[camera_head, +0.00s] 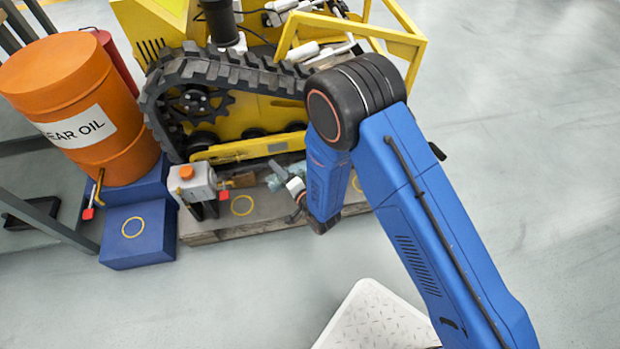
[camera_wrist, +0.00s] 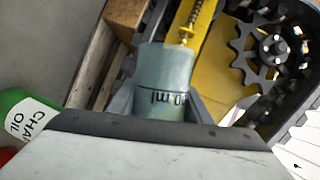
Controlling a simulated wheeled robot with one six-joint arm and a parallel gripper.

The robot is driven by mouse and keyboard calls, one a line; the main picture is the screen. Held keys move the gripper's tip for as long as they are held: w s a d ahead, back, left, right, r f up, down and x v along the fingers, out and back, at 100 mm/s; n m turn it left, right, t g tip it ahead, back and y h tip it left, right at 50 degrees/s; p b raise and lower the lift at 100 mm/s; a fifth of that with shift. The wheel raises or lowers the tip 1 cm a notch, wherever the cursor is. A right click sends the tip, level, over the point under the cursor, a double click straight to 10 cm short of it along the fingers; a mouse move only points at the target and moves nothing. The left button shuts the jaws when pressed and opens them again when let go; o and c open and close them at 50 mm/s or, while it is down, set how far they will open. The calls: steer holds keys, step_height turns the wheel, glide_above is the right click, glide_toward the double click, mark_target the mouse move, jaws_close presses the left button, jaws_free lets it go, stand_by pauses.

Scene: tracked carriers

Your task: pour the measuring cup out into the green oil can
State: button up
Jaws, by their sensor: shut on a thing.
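The measuring cup (camera_wrist: 166,68) is a translucent, greenish-grey cup with dark "ml" markings. In the wrist view it sits between the fingers of my gripper (camera_wrist: 160,108), which is shut on it. What it contains cannot be made out. The green oil can (camera_wrist: 22,112), with a white "CHAIN OIL" label, shows partly at the left edge of the wrist view, apart from the cup. Its opening is out of view. In the head view my gripper (camera_head: 296,188) is partly hidden by my blue arm, low beside the yellow tracked carrier; I cannot make out the green can there.
An orange gear oil drum (camera_head: 85,105) and blue blocks (camera_head: 140,245) stand left. Floor to the right is clear.

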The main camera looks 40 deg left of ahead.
steer(key=shift+w+d+r+m+y+p, duration=0.15)
steer(key=shift+r+m+y+p, duration=0.55)
steer(key=shift+r+m, duration=0.5)
stand_by(5.1)
step_height(320, 180, down, 12)
steer(key=n+t+h+b, duration=0.1)
steer(key=n, duration=0.3)
steer(key=n+t+h, duration=0.2)
steer(key=n, duration=0.2)
steer(key=n+t+h+b, duration=0.1)
steer(key=n+h, duration=0.1)
steer(key=n, duration=0.1)
steer(key=shift+w+n+b, duration=0.15)
steer(key=shift+n+b, duration=0.15)
steer(key=shift+n, duration=0.1)
steer(key=shift+f+n+t+h, duration=0.3)
steer(key=shift+n+t, duration=0.2)
steer(key=shift+n, duration=0.1)
